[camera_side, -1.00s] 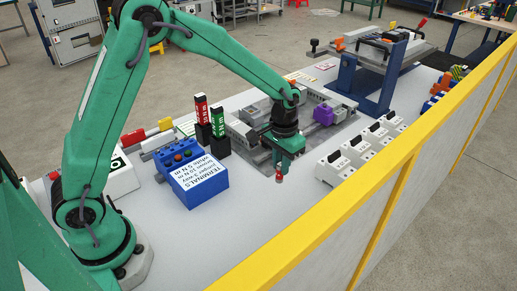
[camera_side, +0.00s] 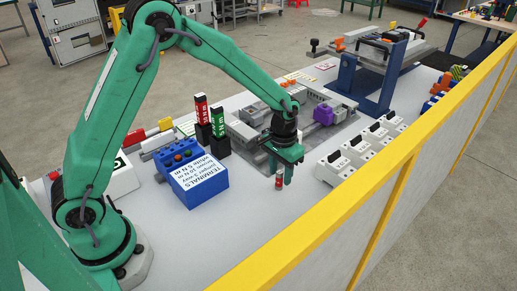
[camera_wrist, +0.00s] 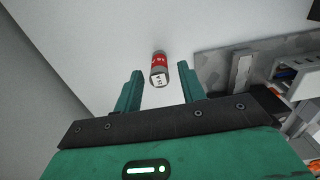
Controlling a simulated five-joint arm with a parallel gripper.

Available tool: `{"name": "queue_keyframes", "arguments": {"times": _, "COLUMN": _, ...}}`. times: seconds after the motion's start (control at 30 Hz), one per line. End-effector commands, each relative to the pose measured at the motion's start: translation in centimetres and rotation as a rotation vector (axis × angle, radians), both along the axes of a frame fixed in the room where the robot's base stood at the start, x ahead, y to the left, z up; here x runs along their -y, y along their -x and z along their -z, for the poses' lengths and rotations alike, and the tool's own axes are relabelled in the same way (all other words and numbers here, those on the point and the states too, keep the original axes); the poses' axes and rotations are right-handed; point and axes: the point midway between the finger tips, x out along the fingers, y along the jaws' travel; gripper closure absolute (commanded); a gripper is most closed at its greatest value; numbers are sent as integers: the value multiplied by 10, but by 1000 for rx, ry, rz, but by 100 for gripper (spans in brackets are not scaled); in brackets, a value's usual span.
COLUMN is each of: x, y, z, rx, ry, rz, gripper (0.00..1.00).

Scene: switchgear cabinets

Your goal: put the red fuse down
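The red fuse (camera_side: 279,183) is a small red cylinder with pale ends. It appears to stand upright on the pale worktop, in front of the grey mounting plate. In the wrist view the red fuse (camera_wrist: 158,67) lies between the fingertips, with a clear gap on each side. My gripper (camera_side: 280,171) is open, its fingers spread and pointing down at the fuse. In the wrist view my gripper (camera_wrist: 160,76) shows both green fingers apart, touching nothing. Whether the fuse's base rests fully flat is hard to tell at this size.
A blue terminals box (camera_side: 196,184) stands to the left, with red (camera_side: 202,112) and green (camera_side: 219,123) upright blocks behind it. White switch units (camera_side: 341,168) stand to the right. A yellow rail (camera_side: 330,205) runs along the front. The worktop around the fuse is clear.

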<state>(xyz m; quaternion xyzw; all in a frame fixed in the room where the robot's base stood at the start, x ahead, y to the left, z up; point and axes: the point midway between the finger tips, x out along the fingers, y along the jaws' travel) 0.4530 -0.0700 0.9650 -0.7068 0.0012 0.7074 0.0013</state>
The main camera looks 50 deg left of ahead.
Motion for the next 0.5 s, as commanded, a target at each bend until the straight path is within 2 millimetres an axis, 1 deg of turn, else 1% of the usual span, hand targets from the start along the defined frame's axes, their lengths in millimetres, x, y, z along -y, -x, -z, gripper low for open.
{"name": "queue_keyframes", "arguments": {"times": 0.27, "x": 0, "y": 0, "z": -5, "rx": 2, "ry": 0, "rz": 0, "gripper": 60}}
{"name": "queue_keyframes", "arguments": {"times": 0.37, "x": 0, "y": -1, "z": -11, "rx": 3, "ry": 0, "rz": 0, "gripper": 60}}
{"name": "queue_keyframes", "arguments": {"times": 0.5, "x": 0, "y": -1, "z": -26, "rx": 4, "ry": 1, "rz": 0, "gripper": 60}}
